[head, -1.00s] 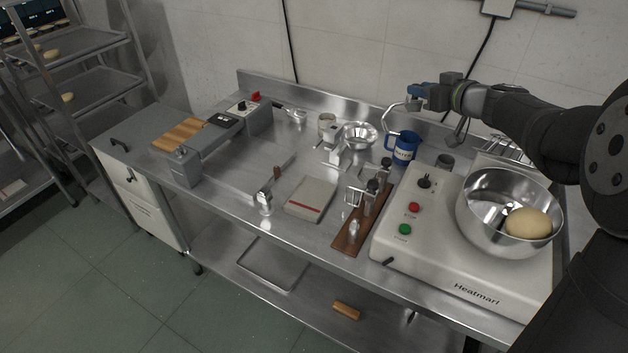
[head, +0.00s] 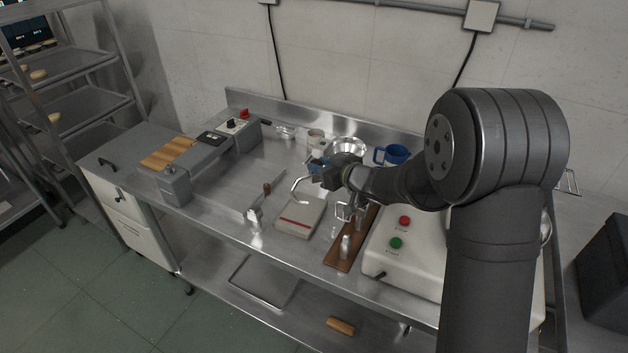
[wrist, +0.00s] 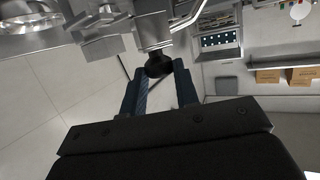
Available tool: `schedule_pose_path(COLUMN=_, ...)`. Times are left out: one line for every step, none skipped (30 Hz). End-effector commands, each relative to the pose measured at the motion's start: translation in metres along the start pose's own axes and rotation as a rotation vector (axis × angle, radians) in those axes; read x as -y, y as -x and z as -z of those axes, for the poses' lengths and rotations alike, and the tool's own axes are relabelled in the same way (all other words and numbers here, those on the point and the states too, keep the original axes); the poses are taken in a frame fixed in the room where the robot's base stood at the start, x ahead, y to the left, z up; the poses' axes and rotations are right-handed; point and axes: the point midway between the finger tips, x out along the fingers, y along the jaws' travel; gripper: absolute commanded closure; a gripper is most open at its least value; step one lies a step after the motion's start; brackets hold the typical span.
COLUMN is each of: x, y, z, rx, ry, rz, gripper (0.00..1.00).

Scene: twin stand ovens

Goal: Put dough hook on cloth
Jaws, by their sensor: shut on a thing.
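The dough hook (head: 297,189) is a curved silver metal piece. My gripper (head: 318,166) is shut on it, and the hook hangs from the fingers with its curve to the left. The folded cloth (head: 300,216), pale with a red stripe, lies flat on the steel table. In the head view the hook overlaps the cloth's far left edge; its height above the cloth is hard to tell. In the wrist view the blue fingertips (wrist: 160,76) close on a dark rounded end, and the cloth is not clearly seen.
A wooden board (head: 343,252) with metal fittings stands right of the cloth. A bench scraper (head: 256,213) is to its left. A blue mug (head: 392,155) and a steel bowl (head: 347,147) stand behind.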

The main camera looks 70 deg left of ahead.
Motion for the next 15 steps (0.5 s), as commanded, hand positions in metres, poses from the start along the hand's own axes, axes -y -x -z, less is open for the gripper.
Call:
schedule_pose_path(x=0.004, y=-0.008, z=-0.003, rx=0.001, ry=0.000, rz=0.002, gripper=1.00)
schedule_pose_path(x=0.006, y=-0.011, z=-0.004, rx=0.000, ry=0.000, rz=0.001, gripper=1.00)
schedule_pose_path(x=0.008, y=-0.015, z=-0.004, rx=0.000, ry=0.000, rz=0.001, gripper=1.00)
schedule_pose_path(x=0.009, y=-0.017, z=-0.005, rx=0.000, ry=0.000, rz=0.001, gripper=1.00)
schedule_pose_path(x=0.009, y=-0.018, z=-0.005, rx=-0.001, ry=0.000, rz=0.000, gripper=1.00)
schedule_pose_path(x=0.009, y=-0.019, z=-0.006, rx=-0.001, ry=0.000, rz=0.000, gripper=1.00)
schedule_pose_path(x=0.009, y=-0.020, z=-0.008, rx=0.000, ry=0.000, rz=-0.001, gripper=1.00)
schedule_pose_path(x=0.009, y=-0.021, z=-0.010, rx=0.000, ry=0.000, rz=-0.001, gripper=1.00)
schedule_pose_path(x=0.009, y=-0.022, z=-0.014, rx=0.001, ry=-0.001, rz=-0.001, gripper=1.00)
schedule_pose_path(x=0.009, y=-0.023, z=-0.018, rx=0.002, ry=-0.002, rz=-0.001, gripper=1.00)
schedule_pose_path(x=0.009, y=-0.024, z=-0.022, rx=0.002, ry=-0.002, rz=-0.001, gripper=1.00)
schedule_pose_path(x=0.009, y=-0.026, z=-0.029, rx=0.002, ry=-0.003, rz=-0.001, gripper=1.00)
schedule_pose_path(x=0.009, y=-0.027, z=-0.033, rx=0.002, ry=-0.002, rz=0.000, gripper=1.00)
schedule_pose_path(x=0.009, y=-0.028, z=-0.037, rx=0.002, ry=-0.001, rz=0.000, gripper=1.00)
schedule_pose_path(x=0.009, y=-0.030, z=-0.042, rx=0.001, ry=-0.003, rz=-0.001, gripper=1.00)
